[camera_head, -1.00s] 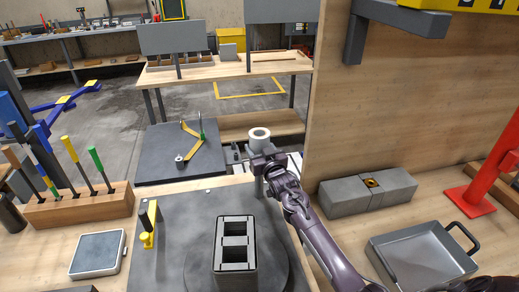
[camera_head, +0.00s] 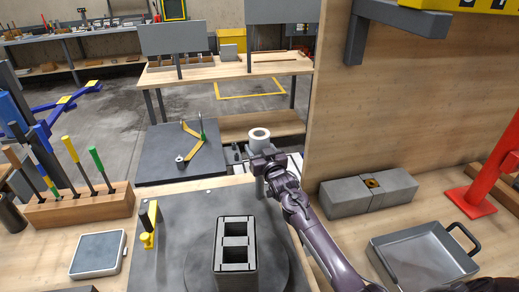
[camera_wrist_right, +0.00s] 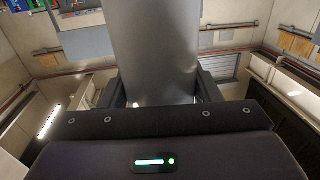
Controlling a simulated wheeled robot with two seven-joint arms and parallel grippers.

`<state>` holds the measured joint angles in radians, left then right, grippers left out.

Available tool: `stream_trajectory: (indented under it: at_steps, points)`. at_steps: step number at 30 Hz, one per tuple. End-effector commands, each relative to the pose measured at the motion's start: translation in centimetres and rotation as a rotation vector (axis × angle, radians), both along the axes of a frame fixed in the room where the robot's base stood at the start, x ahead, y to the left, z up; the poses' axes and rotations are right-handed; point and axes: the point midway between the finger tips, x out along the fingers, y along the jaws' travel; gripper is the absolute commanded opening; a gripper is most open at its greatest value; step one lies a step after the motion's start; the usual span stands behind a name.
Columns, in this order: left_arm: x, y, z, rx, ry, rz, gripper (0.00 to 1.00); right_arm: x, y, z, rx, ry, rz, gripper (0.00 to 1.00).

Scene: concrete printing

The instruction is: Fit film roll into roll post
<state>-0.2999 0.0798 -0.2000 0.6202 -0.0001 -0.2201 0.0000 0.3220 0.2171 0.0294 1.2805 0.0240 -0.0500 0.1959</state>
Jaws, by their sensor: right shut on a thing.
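The film roll (camera_head: 260,137), a pale grey cylinder with a round hole in its top end, stands upright beyond the far edge of the workbench in the head view. My right gripper (camera_head: 263,157) is shut on it from the near side. In the right wrist view the film roll (camera_wrist_right: 155,50) rises between the two fingers of my right gripper (camera_wrist_right: 158,92). The roll's lower end is hidden behind my gripper and arm in the head view. I cannot make out the roll post for certain. My left gripper is not in view.
A dark plate (camera_head: 170,205) carries a grey two-cell block (camera_head: 236,244) and a yellow clamp (camera_head: 148,238). A farther dark table (camera_head: 160,172) holds a yellow hinged arm (camera_head: 202,150). A wooden panel (camera_head: 400,100) stands close to the right. A metal tray (camera_head: 422,252) lies at the lower right.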

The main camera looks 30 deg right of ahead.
Motion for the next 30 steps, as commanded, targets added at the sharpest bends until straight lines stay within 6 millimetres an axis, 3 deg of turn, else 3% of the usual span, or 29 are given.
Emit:
stream_trajectory:
  at_steps: [30]
  points:
    - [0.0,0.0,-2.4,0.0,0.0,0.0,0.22,0.0,0.0,-2.9,0.0,-0.003,0.0,0.23]
